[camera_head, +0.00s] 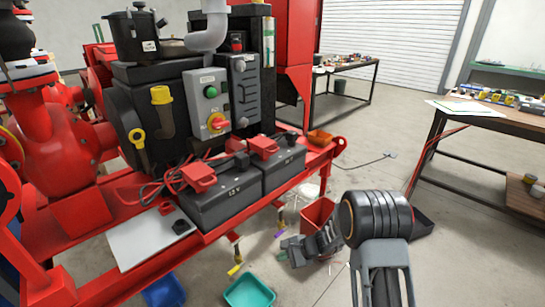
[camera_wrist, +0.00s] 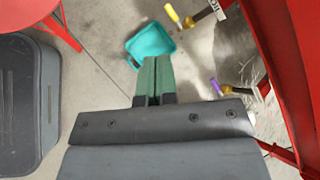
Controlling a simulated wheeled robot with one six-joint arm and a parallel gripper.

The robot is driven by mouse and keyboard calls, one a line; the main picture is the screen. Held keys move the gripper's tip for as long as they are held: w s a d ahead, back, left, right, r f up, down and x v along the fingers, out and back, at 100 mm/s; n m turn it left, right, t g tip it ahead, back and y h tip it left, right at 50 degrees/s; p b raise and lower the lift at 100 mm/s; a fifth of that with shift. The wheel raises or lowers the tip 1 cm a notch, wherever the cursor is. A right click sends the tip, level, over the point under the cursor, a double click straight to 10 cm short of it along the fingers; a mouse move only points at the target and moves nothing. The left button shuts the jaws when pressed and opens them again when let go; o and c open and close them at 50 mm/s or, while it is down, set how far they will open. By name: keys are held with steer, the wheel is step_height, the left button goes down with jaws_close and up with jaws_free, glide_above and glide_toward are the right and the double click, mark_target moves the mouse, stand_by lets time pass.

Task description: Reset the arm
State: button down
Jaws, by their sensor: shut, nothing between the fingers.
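My gripper (camera_head: 290,250) is low beside the red pump skid, in front of a red bin (camera_head: 318,214). In the wrist view its green fingertips (camera_wrist: 152,62) are together, with nothing between them. A teal tray (camera_wrist: 151,44) lies on the floor beyond the tips and also shows in the head view (camera_head: 249,292). My arm (camera_head: 375,216) rises in the lower right of the head view and hides part of the floor behind it.
The red skid frame (camera_head: 215,238) carries two black batteries (camera_head: 226,202) and a control box with a green button (camera_head: 211,92). Handles, one yellow (camera_wrist: 172,12) and one purple (camera_wrist: 216,86), stick out near the gripper. A workbench (camera_head: 495,118) stands right; open floor lies between.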

steer(key=s+d+r+n+h+p, duration=0.1)
steer(key=s+r+n+p, duration=0.15)
steer(key=r, duration=0.65)
steer(key=s+d+r+n+g+h+p, duration=0.1)
steer(key=s+d+r+n+p, duration=0.2)
steer(key=r, duration=0.5)
steer(key=s+r+n+h+p, duration=0.1)
steer(key=s+r+n+p, duration=0.2)
steer(key=r, duration=0.6)
steer(key=s+d+r+n+t+h+p, duration=0.1)
steer(key=s+d+r+n+h+p, duration=0.1)
steer(key=r, duration=0.6)
steer(key=s+d+r+n+t+h+p, duration=0.1)
steer(key=s+d+r+n+h+p, duration=0.1)
steer(key=s+d+r+h+p, duration=0.2)
steer(key=s+d+r+p, duration=0.2)
steer(key=s+r+p, duration=0.1)
steer(key=s+r, duration=0.1)
steer(key=shift+s+d+t+h, duration=0.2)
steer(key=shift+s+t+h, duration=0.1)
steer(key=shift+s, duration=0.45)
